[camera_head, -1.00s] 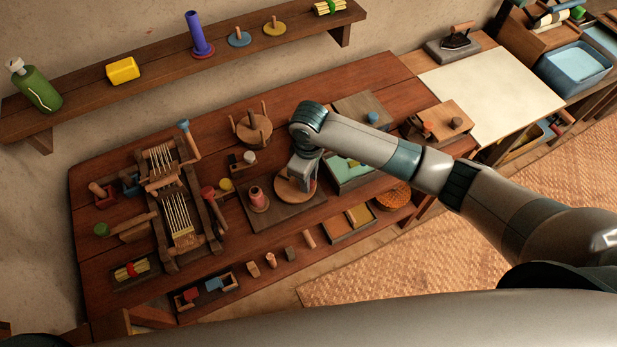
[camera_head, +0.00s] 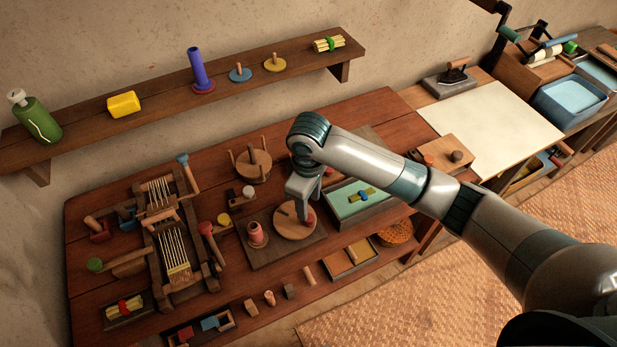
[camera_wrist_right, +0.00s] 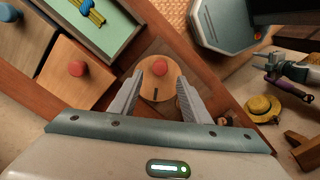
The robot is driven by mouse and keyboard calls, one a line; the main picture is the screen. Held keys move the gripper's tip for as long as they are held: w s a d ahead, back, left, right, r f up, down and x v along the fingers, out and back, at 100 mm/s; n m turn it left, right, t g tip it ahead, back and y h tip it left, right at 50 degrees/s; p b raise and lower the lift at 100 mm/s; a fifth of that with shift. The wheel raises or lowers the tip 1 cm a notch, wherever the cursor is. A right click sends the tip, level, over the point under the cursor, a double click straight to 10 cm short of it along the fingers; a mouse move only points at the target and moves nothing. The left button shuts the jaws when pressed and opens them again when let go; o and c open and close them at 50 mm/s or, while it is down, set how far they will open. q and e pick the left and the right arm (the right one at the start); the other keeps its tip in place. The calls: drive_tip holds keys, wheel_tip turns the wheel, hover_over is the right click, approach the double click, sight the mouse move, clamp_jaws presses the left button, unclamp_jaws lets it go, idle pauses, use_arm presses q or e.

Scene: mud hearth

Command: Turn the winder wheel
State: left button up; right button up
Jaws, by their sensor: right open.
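The winder wheel is a round tan wooden disc (camera_head: 288,230) on a dark board, with a pink thread spool (camera_head: 257,235) to its left. My right gripper (camera_head: 303,215) points down at the wheel.
A green-lined tray (camera_head: 342,207) with a yellow bundle stands right of the wheel. A wooden loom (camera_head: 165,255) stands left, and a pegged round stand (camera_head: 262,165) behind. Several small pegs and a divided box (camera_head: 338,265) line the front edge.

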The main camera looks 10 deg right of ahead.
wheel_tip(320, 180, up, 11)
drive_tip(key=b, duration=0.1)
idle(0.3)
drive_tip(key=shift+s+d, duration=0.1)
idle(1.3)
